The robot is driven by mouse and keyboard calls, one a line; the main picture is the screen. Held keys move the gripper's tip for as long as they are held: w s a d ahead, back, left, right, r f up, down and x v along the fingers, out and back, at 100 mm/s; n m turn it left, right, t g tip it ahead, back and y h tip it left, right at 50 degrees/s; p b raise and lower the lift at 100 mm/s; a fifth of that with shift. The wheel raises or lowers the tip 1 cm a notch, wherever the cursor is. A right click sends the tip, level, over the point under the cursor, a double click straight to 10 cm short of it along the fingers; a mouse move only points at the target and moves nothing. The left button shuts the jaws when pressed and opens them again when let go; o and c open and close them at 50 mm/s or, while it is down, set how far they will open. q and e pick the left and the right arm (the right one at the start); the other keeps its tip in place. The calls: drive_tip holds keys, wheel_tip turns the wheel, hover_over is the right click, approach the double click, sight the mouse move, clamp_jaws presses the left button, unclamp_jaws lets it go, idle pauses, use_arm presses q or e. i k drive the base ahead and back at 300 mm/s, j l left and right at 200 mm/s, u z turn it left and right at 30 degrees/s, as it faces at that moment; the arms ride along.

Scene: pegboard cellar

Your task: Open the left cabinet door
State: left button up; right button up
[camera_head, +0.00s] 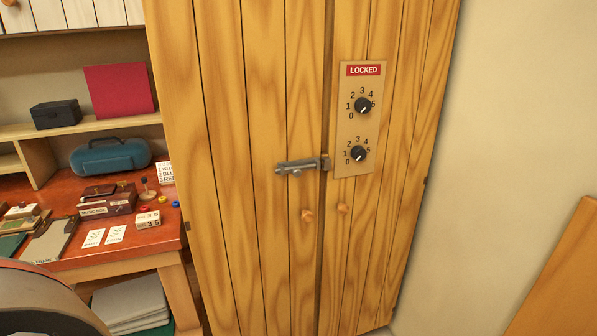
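A tall wooden cabinet with two plank doors stands in the middle of the view. Its left door (262,120) looks closed against the right door (385,215). A metal slide bolt (297,167) lies across the seam between them. A round wooden knob (307,216) sits low on the left door, and another knob (343,209) on the right door. A panel (358,130) on the right door has a red "LOCKED" sign (363,70), an upper dial (363,105) and a lower dial (358,153). Neither gripper is in view.
A reddish-brown desk (130,250) on the left holds cards, a music box (107,203), a block showing "3 5" (147,219) and a blue case (110,157). A shelf holds a dark box (56,113) and a red book (119,90). A wooden board (560,290) is at lower right.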

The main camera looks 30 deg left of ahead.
sight(239, 83)
drive_tip(key=j+u, duration=0.1)
drive_tip(key=u, duration=0.3)
drive_tip(key=j+u, duration=0.1)
drive_tip(key=u, duration=0.25)
drive_tip(key=i+j+u, duration=0.1)
drive_tip(key=u, duration=0.3)
